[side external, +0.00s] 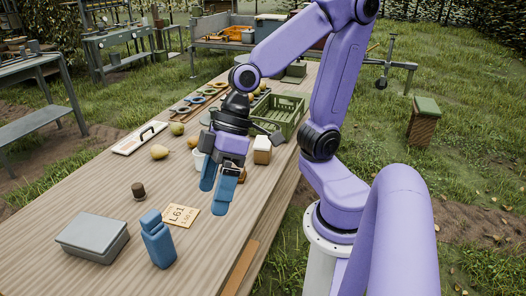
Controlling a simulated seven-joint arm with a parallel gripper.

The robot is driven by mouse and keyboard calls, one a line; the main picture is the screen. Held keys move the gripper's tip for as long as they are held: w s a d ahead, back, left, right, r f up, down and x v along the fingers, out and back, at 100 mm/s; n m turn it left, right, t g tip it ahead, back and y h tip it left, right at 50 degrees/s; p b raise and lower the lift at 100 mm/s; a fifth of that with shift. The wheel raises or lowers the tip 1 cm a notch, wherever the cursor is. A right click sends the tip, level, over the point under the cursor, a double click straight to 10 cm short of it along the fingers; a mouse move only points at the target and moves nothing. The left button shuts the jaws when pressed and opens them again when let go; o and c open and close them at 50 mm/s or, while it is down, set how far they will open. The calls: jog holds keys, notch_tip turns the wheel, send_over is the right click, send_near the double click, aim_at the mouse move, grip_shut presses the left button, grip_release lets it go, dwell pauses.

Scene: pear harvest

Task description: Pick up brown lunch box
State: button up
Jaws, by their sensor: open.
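No clearly brown lunch box shows. A grey lidded box (93,237), shaped like a lunch box, lies on the wooden table (95,195) at the near left. A small box with a pale top and tan-brown sides (262,150) stands behind and to the right of my gripper; I cannot tell if it is a lunch box. My gripper (215,195) points down with its blue fingers apart and nothing between them. It hangs over the middle of the table, apart from the grey box.
A blue bottle (158,240), a small brown cylinder (138,190) and a label card (179,216) stand or lie near the grey box. Pears (159,151), a white board with a handle (139,138) and a green crate (276,115) are farther back. The table's left edge is clear.

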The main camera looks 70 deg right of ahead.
jog(key=w+d+r+m+t, duration=0.1)
jog(key=w+d+m+t, duration=0.25)
jog(key=w, duration=0.45)
jog(key=w+d+m+t, duration=0.2)
jog(key=w+m+t, duration=0.25)
jog(key=w, duration=0.25)
jog(key=w+d+m+t+h, duration=0.1)
jog(key=w+d+m+h, duration=0.25)
jog(key=d, duration=0.35)
jog(key=w+d+m+t+h, duration=0.1)
jog(key=w+d+m+h, duration=0.1)
jog(key=d+m+h, duration=0.45)
jog(key=s+d+m+g+h, duration=0.35)
jog(key=s+d, duration=0.25)
jog(key=d, duration=0.5)
jog(key=s+d+m+g+h, duration=0.2)
jog(key=s+d+g+h, duration=0.3)
jog(key=d, duration=0.6)
notch_tip(320, 180, down, 21)
jog(key=shift+s+r, duration=0.15)
jog(key=shift+s, duration=0.1)
